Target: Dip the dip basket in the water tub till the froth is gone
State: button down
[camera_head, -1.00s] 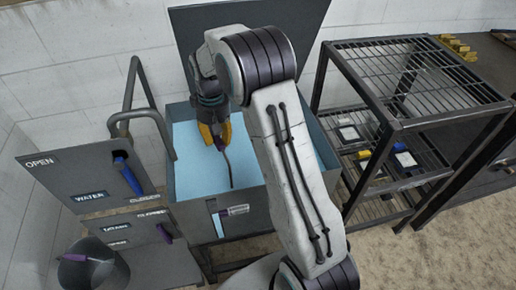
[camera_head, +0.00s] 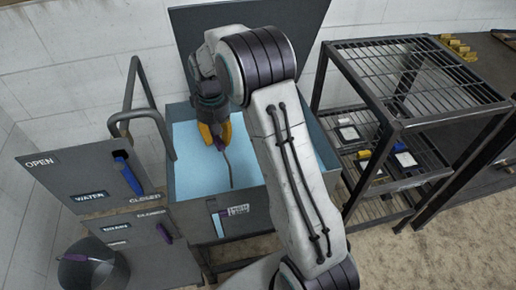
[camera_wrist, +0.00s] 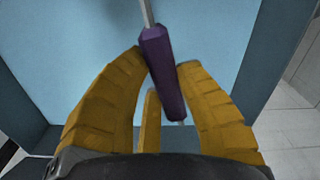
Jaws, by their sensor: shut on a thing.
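My gripper (camera_head: 215,135) points down over the water tub (camera_head: 247,212), a grey tub holding light blue water (camera_head: 192,170). Its yellow fingers are shut on a purple handle (camera_wrist: 162,68), which also shows small between the fingers in the head view (camera_head: 219,143). A thin grey rod (camera_head: 229,166) runs from the handle down to the water. The basket itself is not visible, and I cannot see any froth on the water.
Left of the tub is a panel with a blue lever (camera_head: 127,173) and the labels OPEN, WATER and CLOSED. Below it are a purple lever (camera_head: 165,233) and a dark bucket (camera_head: 92,272). A bent pipe (camera_head: 131,112) reaches to the tub. A wire rack (camera_head: 420,80) stands right.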

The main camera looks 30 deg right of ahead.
jog(key=shift+r, duration=0.15)
dwell(0.3)
notch_tip(320, 180, up, 22)
jog(key=p, duration=1.8)
dwell(0.4)
jog(key=shift+r, duration=0.1)
dwell(1.5)
